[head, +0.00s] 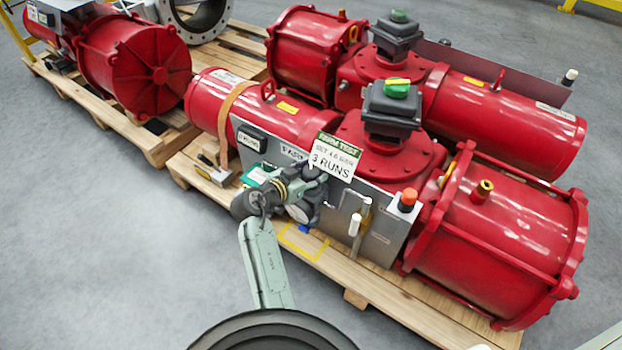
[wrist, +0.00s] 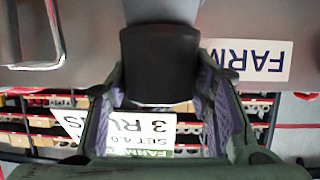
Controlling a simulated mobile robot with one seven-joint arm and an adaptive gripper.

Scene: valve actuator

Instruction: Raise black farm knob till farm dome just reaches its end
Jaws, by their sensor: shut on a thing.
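The black farm knob (wrist: 160,50) fills the middle of the wrist view, beside a FARM label (wrist: 262,60) on the grey panel. My gripper (wrist: 163,75) is shut on it, one finger on each side. In the head view my gripper (head: 312,175) is at the panel (head: 385,235), below the FARM TEST sign (head: 337,157), and the knob is hidden. A green dome with a yellow mark (head: 397,88) tops the black box on the nearer red actuator. I cannot read from these views whether this dome is at its end.
The sign reads SET 4.0 BAR, 3 RUNS; a counter (head: 250,138) shows 0 RUNS. An orange-capped part (head: 408,199) and a white-tipped lever (head: 354,226) stand right of my gripper. A second actuator with its own green dome (head: 399,16) lies behind. The near floor is clear.

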